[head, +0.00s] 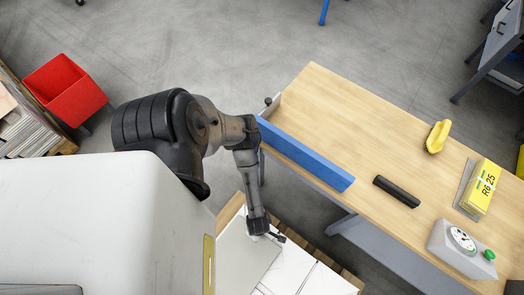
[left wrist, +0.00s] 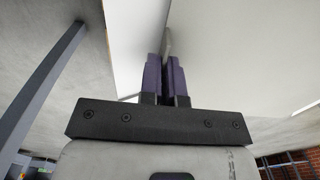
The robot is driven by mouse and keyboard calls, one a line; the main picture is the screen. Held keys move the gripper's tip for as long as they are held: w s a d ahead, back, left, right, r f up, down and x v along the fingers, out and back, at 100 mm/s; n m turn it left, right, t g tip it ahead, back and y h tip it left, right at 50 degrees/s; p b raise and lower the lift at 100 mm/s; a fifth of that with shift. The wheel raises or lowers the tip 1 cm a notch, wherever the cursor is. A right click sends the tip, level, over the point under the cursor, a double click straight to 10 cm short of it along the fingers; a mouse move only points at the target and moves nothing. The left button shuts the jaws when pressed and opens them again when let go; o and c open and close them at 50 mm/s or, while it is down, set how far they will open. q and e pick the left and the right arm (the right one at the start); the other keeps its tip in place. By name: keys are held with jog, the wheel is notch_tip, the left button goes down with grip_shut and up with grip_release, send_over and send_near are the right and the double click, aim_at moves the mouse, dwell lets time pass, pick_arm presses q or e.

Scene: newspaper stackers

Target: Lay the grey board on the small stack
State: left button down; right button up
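The grey board (head: 240,252) lies in the lower middle of the head view, over white sheets (head: 305,268) on a wooden pallet (head: 230,209). My left gripper (head: 272,237) is at the board's right edge. In the left wrist view its two fingers (left wrist: 168,75) are close together on a thin grey edge (left wrist: 168,42), which I take to be the board's. Whether the board touches the white sheets beneath cannot be told. The sheets are partly hidden by the board. My right gripper is not in view.
A wooden table (head: 370,140) on the right bears a blue bar (head: 305,153), a black bar (head: 396,191), a yellow object (head: 438,136), a yellow box (head: 481,188) and a grey device with a dial (head: 458,250). A red bin (head: 65,90) stands at left.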

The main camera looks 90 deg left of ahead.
pick_arm(q)
jog(key=shift+f, duration=0.4)
jog(key=c, duration=1.2)
grip_release()
jog(key=shift+c, duration=0.2)
notch_tip(320, 180, up, 14)
jog(key=p, duration=0.6)
